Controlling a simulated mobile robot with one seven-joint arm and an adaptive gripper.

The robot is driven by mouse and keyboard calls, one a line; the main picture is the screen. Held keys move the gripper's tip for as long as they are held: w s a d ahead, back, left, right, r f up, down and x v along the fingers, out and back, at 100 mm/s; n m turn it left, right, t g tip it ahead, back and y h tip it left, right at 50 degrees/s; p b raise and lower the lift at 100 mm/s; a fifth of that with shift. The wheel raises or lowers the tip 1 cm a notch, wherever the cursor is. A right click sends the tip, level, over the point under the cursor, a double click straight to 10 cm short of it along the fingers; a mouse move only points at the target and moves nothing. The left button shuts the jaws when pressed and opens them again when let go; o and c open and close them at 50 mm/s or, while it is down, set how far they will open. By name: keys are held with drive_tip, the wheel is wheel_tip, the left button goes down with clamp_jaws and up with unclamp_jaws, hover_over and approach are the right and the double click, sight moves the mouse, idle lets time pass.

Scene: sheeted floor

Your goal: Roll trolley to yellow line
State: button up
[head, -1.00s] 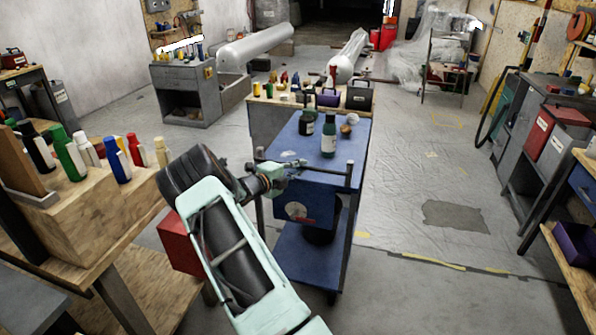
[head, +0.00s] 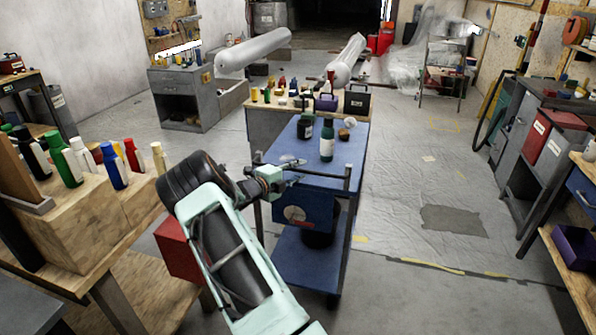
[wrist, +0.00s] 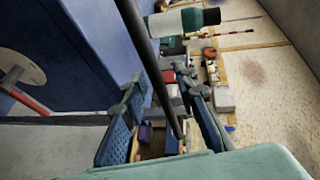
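The blue trolley (head: 290,258) stands in the middle of the head view, with a flat top, a lower shelf and a dark handle bar (head: 325,174) across its near end. My gripper (head: 290,173) is at the left part of the handle bar. In the wrist view my gripper (wrist: 165,125) has its blue fingers apart, with the dark bar (wrist: 150,62) running between them and a gap beside it. The worn yellow line (head: 432,266) lies on the floor to the trolley's right.
A wooden bench with several bottles (head: 115,170) is close on the left, a red box (head: 178,250) beside the trolley. A workbench (head: 350,110) stands just beyond the trolley. Floor to the right (head: 400,190) is open, with cabinets (head: 540,150) along the right.

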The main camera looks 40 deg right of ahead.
drive_tip(key=shift+a, duration=0.1)
drive_tip(key=v, duration=1.2)
